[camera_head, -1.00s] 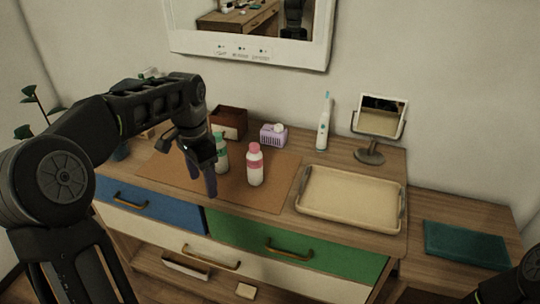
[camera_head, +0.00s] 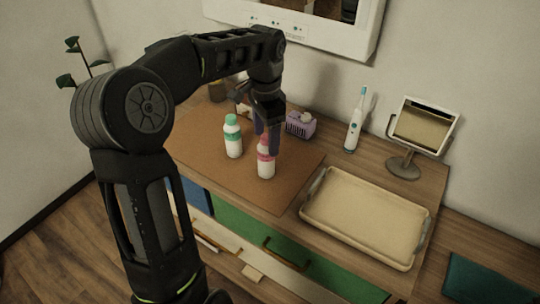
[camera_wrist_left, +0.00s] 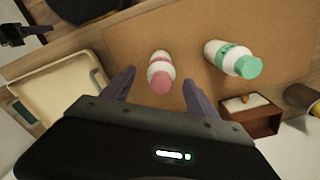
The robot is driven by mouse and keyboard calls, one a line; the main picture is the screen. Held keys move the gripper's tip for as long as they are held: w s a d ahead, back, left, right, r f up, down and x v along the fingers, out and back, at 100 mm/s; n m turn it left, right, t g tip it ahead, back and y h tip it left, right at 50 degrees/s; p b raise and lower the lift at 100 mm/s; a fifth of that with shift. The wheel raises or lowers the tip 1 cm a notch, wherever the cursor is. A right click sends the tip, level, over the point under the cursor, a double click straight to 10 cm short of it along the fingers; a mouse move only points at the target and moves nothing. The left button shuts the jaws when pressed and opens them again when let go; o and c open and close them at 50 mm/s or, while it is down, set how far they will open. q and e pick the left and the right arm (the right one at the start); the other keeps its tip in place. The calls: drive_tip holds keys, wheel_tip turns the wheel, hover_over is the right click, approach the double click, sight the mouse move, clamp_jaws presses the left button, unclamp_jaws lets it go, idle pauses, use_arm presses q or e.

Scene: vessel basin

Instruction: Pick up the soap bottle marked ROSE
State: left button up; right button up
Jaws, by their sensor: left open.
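A white bottle with a pink cap and pink label (camera_head: 266,168) stands on the brown mat. A white bottle with a green cap and green label (camera_head: 233,140) stands to its left. The lettering on both is too small to read. My left gripper (camera_head: 268,138) is over the pink-capped bottle and hides part of its top. In the left wrist view its open fingers (camera_wrist_left: 158,79) lie on either side of the pink-capped bottle (camera_wrist_left: 161,68), with gaps on both sides. The green-capped bottle (camera_wrist_left: 234,58) is outside the fingers. A dark shape at the top left there may be my right gripper.
The brown mat (camera_head: 200,150) has free room around the bottles. A beige tray (camera_head: 365,215) lies to the right. A purple box (camera_head: 301,124), an electric toothbrush (camera_head: 355,125) and a small mirror (camera_head: 425,125) stand at the back. A brown box (camera_wrist_left: 250,118) is near the green-capped bottle.

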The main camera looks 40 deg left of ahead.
sight(266, 156)
use_arm(q)
drive_tip(key=shift+f, duration=1.3)
drive_tip(key=shift+w+f+p, duration=0.1)
drive_tip(key=shift+f+p, duration=0.6)
drive_tip(key=shift+f, duration=1.9)
clamp_jaws()
